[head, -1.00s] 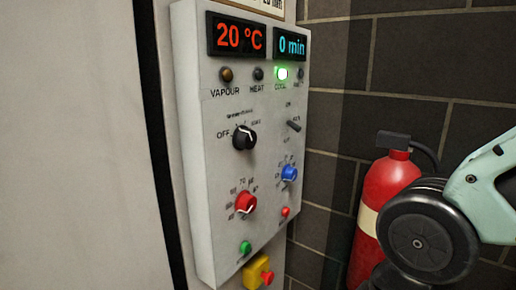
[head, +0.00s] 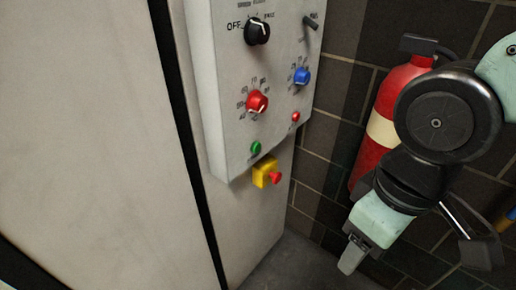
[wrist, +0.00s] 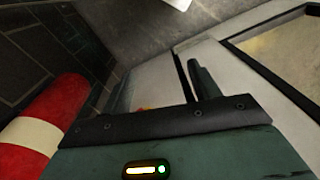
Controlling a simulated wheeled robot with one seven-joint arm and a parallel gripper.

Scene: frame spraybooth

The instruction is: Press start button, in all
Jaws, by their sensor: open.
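The green button (head: 255,148) sits low on the front of the grey control box, and the small label by it is too small to read. A small red button (head: 295,117) is up and to its right. My gripper (head: 352,256) is in the lower right of the head view, open and empty, pointing down, well right of the green button and not touching the box. In the wrist view one dark finger (wrist: 203,82) shows clearly; the green button cannot be made out there.
A yellow block with a red mushroom knob (head: 270,175) is just below the box (head: 228,110). Red, blue and black dials are above. A red fire extinguisher (head: 372,155) stands against the brick wall, behind my arm. A pale cabinet panel (head: 90,130) fills the left.

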